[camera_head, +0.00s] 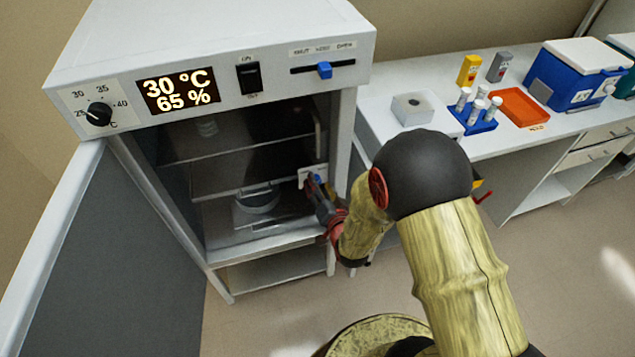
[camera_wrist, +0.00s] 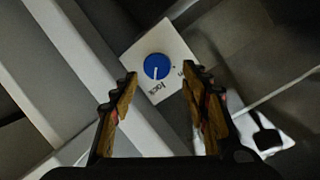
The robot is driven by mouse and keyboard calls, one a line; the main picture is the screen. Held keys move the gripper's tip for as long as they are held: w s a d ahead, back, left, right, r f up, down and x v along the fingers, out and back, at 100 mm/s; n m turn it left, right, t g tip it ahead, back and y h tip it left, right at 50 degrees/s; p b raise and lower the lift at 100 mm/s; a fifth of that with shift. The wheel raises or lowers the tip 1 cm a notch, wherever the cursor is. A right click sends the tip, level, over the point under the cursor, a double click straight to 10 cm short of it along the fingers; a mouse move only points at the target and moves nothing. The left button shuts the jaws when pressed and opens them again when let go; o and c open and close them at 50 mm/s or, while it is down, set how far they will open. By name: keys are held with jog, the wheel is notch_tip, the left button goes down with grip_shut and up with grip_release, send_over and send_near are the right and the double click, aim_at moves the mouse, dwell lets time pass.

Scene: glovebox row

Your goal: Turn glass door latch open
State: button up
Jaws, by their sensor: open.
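The latch is a round blue knob (camera_wrist: 156,66) with a white pointer line, on a white plate (camera_wrist: 178,42). Its line points down in the wrist view, towards the printed word "lock"; other lettering on the right is partly hidden. In the head view the white plate (camera_head: 305,172) shows at the right side of the incubator opening, and my gripper covers much of it. My gripper (camera_head: 314,188) is open in front of it. In the wrist view the knob lies beyond and between the two fingertips (camera_wrist: 160,72). I cannot tell whether they touch it.
The incubator (camera_head: 215,45) has its outer door (camera_head: 100,260) swung open to the left. Shelves and a round pale vessel (camera_head: 257,200) show inside. The bench on the right holds a blue tube rack (camera_head: 476,120), an orange tray (camera_head: 518,106) and a cooler box (camera_head: 575,78).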

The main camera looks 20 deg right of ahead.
jog(key=s+f+m+t, duration=0.2)
jog(key=s+t, duration=0.1)
jog(key=s, duration=0.2)
jog(key=w+b, duration=0.1)
jog(key=w, duration=0.6)
jog(key=shift+w, duration=0.25)
jog(key=shift+a, duration=0.1)
jog(key=shift+c, duration=0.3)
jog(key=c, duration=1.1)
jog(key=shift+n+b, duration=0.35)
jog(key=shift+n, duration=0.05)
jog(key=shift+a+n+b, duration=0.15)
jog(key=shift+n+b, duration=3.05)
jog(key=shift+n, duration=5.4)
